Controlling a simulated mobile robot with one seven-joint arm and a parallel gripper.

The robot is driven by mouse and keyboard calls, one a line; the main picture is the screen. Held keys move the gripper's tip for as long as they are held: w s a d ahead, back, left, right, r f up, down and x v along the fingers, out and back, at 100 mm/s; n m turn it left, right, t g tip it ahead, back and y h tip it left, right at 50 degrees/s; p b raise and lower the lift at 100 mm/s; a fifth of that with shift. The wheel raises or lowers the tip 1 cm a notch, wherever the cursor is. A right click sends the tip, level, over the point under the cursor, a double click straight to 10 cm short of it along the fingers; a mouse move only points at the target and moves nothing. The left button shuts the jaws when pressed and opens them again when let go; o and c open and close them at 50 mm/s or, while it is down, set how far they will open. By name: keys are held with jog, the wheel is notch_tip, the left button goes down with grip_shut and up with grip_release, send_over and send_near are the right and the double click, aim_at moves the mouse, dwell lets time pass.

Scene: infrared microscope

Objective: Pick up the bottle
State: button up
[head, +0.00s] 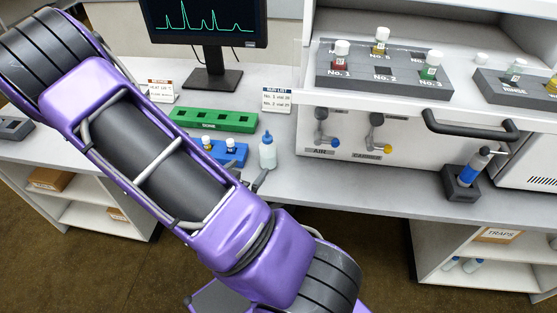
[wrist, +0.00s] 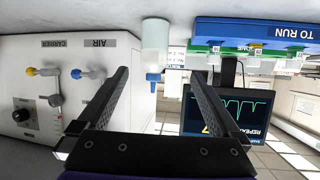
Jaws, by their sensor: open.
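The bottle (head: 268,155) is whitish and translucent with a blue cap. It stands upright on the grey counter, right of the blue rack, and nothing holds it. The wrist view is upside down; there the bottle (wrist: 155,45) hangs from the top with its blue cap pointing down. My gripper (wrist: 160,76) is open and empty. Its two dark fingers show on either side of the bottle's line in the wrist view, with the bottle beyond the tips. In the head view my arm hides most of the gripper.
A blue rack (head: 222,151) with vials and a green rack (head: 212,121) stand left of the bottle. A monitor (head: 209,84) is behind. The white instrument front (head: 350,160) with AIR and CARRIER valves is to the right. A small holder (head: 462,186) stands farther right.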

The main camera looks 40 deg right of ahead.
aim_at(265, 157)
jog(key=d+f+b, duration=0.2)
jog(key=b, duration=0.1)
jog(key=shift+d, duration=0.1)
jog(key=b+x, duration=0.2)
jog(key=b, duration=0.2)
jog(key=shift+w+d+b, duration=0.1)
jog(key=shift+d+b, duration=0.1)
jog(key=shift+b, duration=0.15)
jog(key=x, duration=0.6)
jog(key=shift+w+d+r, duration=0.1)
jog(key=shift+w+d, duration=0.05)
jog(key=shift+d, duration=0.3)
jog(key=shift+b+x, duration=0.55)
jog(key=shift+x, duration=2.2)
jog(key=shift+a, duration=0.1)
jog(key=shift+c, duration=0.2)
grip_shut()
